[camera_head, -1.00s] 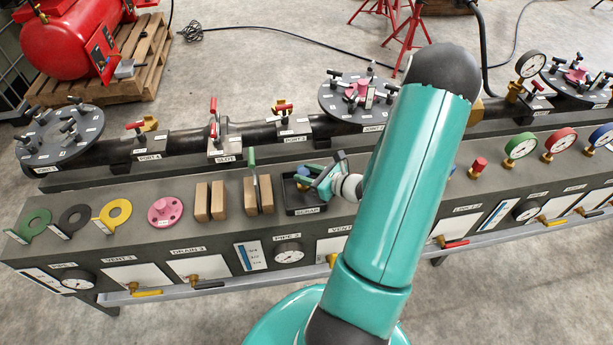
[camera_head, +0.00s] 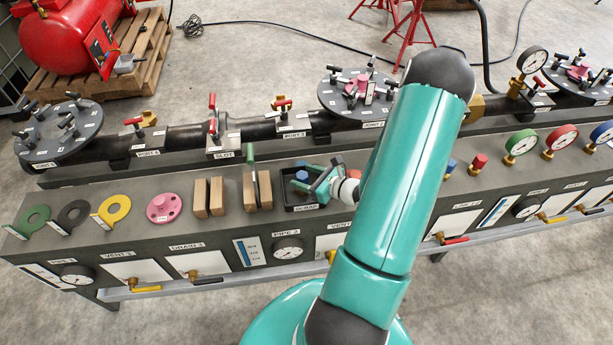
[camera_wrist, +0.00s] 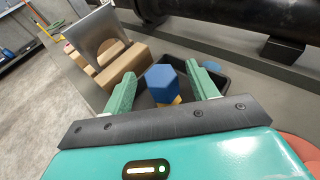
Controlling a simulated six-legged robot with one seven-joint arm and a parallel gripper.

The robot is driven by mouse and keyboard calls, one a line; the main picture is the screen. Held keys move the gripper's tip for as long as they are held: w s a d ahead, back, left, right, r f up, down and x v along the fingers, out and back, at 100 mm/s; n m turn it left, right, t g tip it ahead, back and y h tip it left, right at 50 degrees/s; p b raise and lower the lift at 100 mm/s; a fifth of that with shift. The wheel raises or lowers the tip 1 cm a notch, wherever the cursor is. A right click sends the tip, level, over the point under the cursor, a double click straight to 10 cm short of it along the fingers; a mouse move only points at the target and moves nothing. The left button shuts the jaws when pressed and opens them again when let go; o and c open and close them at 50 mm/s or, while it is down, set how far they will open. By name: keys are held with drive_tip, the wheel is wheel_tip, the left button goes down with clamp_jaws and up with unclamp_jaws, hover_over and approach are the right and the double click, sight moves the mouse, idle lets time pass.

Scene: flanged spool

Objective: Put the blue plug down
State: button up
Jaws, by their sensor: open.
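The blue plug (camera_wrist: 162,80) has a hexagonal blue head with a yellow-orange part below. In the wrist view it is between the two green fingers of my gripper (camera_wrist: 161,90), with a gap on either side. My gripper (camera_head: 310,184) is open at the black tray labelled SCRAP (camera_head: 303,208) in the head view. The plug appears to be within the tray, whose dark rim shows behind it in the wrist view; its base contact is hidden. A second blue spot (camera_wrist: 212,67) shows beyond the right finger.
Wooden blocks holding an upright plate (camera_head: 257,190) stand just left of the tray. The dark pipe (camera_head: 185,140) with flanges runs behind. Blue and red plugs (camera_head: 479,163) and gauges stand to the right on the bench.

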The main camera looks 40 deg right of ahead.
drive_tip(key=shift+r, duration=0.15)
drive_tip(key=v, duration=1.2)
drive_tip(key=w+a+r+n+g+y, duration=0.3)
drive_tip(key=a+r+n+g, duration=0.2)
drive_tip(key=a+r+n, duration=0.35)
drive_tip(key=w+a+r+n+g+y, duration=0.2)
drive_tip(key=a+r+n+g, duration=0.3)
drive_tip(key=a+n, duration=0.5)
drive_tip(key=s+a+r+n+h, duration=0.2)
drive_tip(key=a+r+n+h, duration=0.2)
drive_tip(key=r+n, duration=0.3)
drive_tip(key=s+a+r+n+t+h, duration=0.1)
drive_tip(key=s+a+r+n+h, duration=0.1)
drive_tip(key=a+r+n, duration=0.5)
drive_tip(key=shift+s+a+r+n+h, duration=0.3)
drive_tip(key=shift+r+n+h, duration=0.3)
drive_tip(key=shift+h, duration=0.3)
